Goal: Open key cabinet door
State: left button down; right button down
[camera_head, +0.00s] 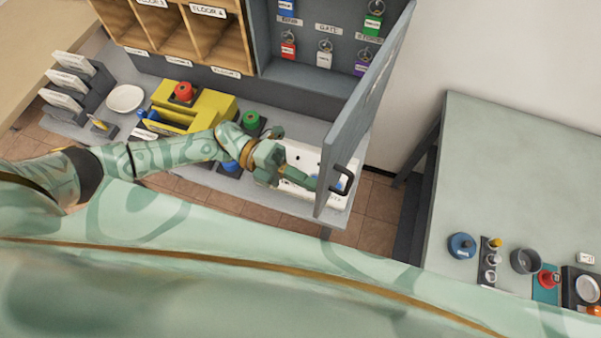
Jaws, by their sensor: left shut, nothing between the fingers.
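The key cabinet (305,75) is at the top centre, with several tagged keys hanging inside. Its grey door (362,105) stands swung open toward me, hinged on the right side of the cabinet. A black handle (345,180) sits near the door's lower free edge. My left gripper (312,184) is shut and empty, just left of the door's free edge, by the inner side of the door. The door's edge hides part of the fingertips, so I cannot tell whether they touch it. My right gripper is out of view.
A shelf below holds a yellow box (215,100), a white plate (126,98), an envelope rack (75,80) and a white panel (300,158) under my gripper. Wooden cubbies (180,35) stand left of the cabinet. A grey table (520,160) at right holds small items.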

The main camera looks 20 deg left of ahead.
pick_arm(q)
jog(key=d+n+t+y, duration=0.1)
jog(key=d+n+t, duration=0.5)
jog(key=d, duration=1.9)
jog(key=shift+w+d+n+t+p, duration=0.3)
jog(key=shift+w+d+n+t, duration=0.15)
jog(key=shift+t, duration=1.95)
jog(key=shift+a, duration=0.25)
